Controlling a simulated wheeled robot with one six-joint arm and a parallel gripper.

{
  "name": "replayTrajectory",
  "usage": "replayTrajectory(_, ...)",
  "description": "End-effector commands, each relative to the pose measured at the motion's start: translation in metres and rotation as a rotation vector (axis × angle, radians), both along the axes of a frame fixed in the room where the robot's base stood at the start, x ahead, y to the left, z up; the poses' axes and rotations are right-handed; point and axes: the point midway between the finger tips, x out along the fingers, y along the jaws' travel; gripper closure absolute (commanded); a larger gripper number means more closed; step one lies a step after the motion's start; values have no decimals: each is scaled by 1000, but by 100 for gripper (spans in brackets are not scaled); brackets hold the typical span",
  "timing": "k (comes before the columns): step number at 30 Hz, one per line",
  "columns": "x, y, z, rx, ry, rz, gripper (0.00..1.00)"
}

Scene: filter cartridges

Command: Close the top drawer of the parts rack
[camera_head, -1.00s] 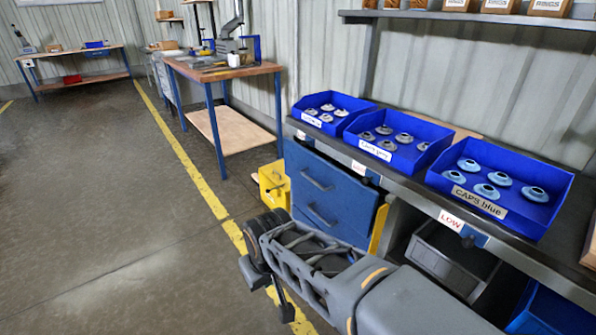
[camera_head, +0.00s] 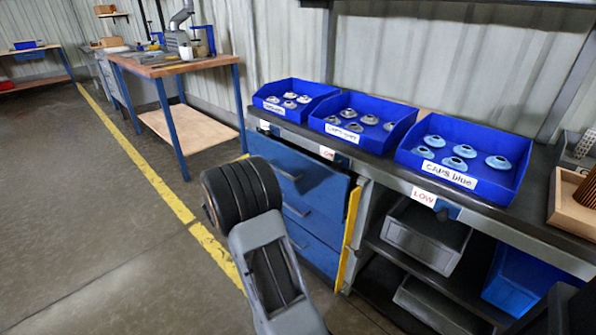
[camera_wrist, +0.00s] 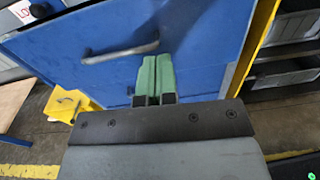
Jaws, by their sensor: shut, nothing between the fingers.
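Contact cannot be told. The fingers are hidden in the head view.
Blue bins of caps (camera_head: 465,158) stand on the counter (camera_head: 520,215). A yellow panel edge (camera_head: 351,225) is right of the drawers, beside shelves with grey bins (camera_head: 425,237). A yellow container (camera_wrist: 72,105) is low at left in the wrist view. Open floor (camera_head: 100,220) lies left.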

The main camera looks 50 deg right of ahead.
Motion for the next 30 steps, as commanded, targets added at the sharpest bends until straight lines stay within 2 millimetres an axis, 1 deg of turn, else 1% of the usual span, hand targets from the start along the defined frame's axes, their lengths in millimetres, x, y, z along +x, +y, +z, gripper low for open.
replayTrajectory(3,5,-12,-4,-33,40,18,100)
replayTrajectory(8,4,-35,-5,-41,46,20,100)
replayTrajectory(15,0,-81,-5,-41,44,18,100)
replayTrajectory(21,-2,-114,-6,-40,44,19,100)
replayTrajectory(25,-3,-129,-5,-40,44,21,100)
replayTrajectory(30,-3,-141,-3,-39,44,22,100)
